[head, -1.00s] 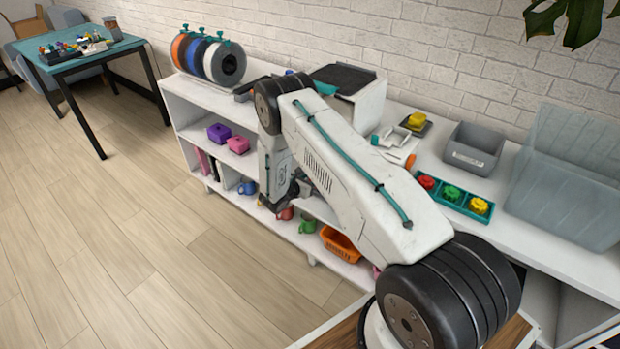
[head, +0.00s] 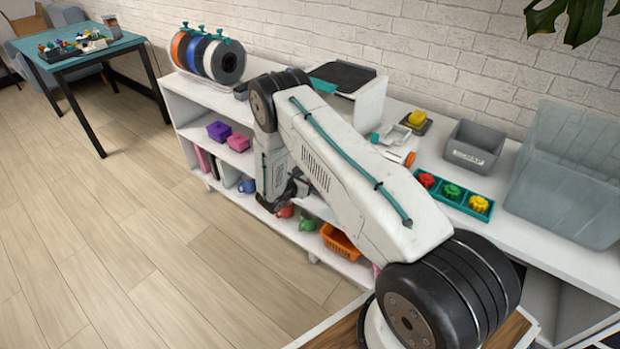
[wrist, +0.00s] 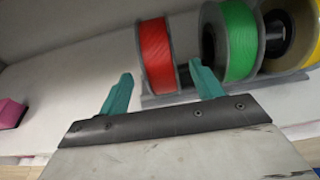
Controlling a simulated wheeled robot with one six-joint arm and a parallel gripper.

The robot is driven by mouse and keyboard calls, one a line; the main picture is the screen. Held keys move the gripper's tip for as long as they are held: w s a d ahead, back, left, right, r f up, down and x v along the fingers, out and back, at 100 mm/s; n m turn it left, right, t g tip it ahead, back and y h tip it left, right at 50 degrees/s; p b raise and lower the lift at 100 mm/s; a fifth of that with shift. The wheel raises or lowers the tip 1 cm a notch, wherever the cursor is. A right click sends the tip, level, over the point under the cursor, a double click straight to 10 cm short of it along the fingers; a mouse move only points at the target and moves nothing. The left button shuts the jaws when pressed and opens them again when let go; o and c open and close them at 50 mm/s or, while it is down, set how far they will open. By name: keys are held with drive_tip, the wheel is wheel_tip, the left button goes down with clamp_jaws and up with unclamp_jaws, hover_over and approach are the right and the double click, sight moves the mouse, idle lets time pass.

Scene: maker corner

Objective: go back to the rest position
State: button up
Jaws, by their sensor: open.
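My gripper (wrist: 160,92) shows in the wrist view with its two teal fingers apart and nothing between them. A red spool (wrist: 157,56) lies just beyond the fingertips, and a green spool (wrist: 238,40) stands to its right, beyond the right finger. I cannot tell whether the fingers touch either spool. In the head view my arm reaches down in front of the white shelf unit (head: 186,112), and the gripper itself is hidden behind the arm.
A yellow spool (wrist: 300,35) stands at the wrist view's right. In the head view, a spool rack (head: 212,56), a grey bin (head: 473,150) and a clear tub (head: 565,175) stand on the shelf top. An orange basket (head: 340,243) sits on a lower shelf. The wooden floor at left is clear.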

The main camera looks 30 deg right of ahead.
drive_tip(key=v, duration=0.6)
drive_tip(key=s+m+g, duration=0.3)
drive_tip(key=s+g, duration=0.1)
drive_tip(key=s, duration=0.3)
drive_tip(key=s+a+r+m+g+y, duration=0.1)
drive_tip(key=s+r+m+g+y, duration=0.15)
drive_tip(key=s+r+m, duration=0.6)
drive_tip(key=s+a+r+m+g+y, duration=0.2)
drive_tip(key=s+r+g, duration=0.2)
drive_tip(key=r, duration=1)
drive_tip(key=s+a+r+m+t+y, duration=0.3)
drive_tip(key=s+a+r+m+y, duration=0.1)
drive_tip(key=s+r, duration=0.7)
drive_tip(key=s+a+r+m+t+y, duration=0.4)
drive_tip(key=s+a+r, duration=0.3)
drive_tip(key=s+r, duration=0.5)
drive_tip(key=shift+r+y, duration=0.5)
drive_tip(key=shift+y, duration=0.25)
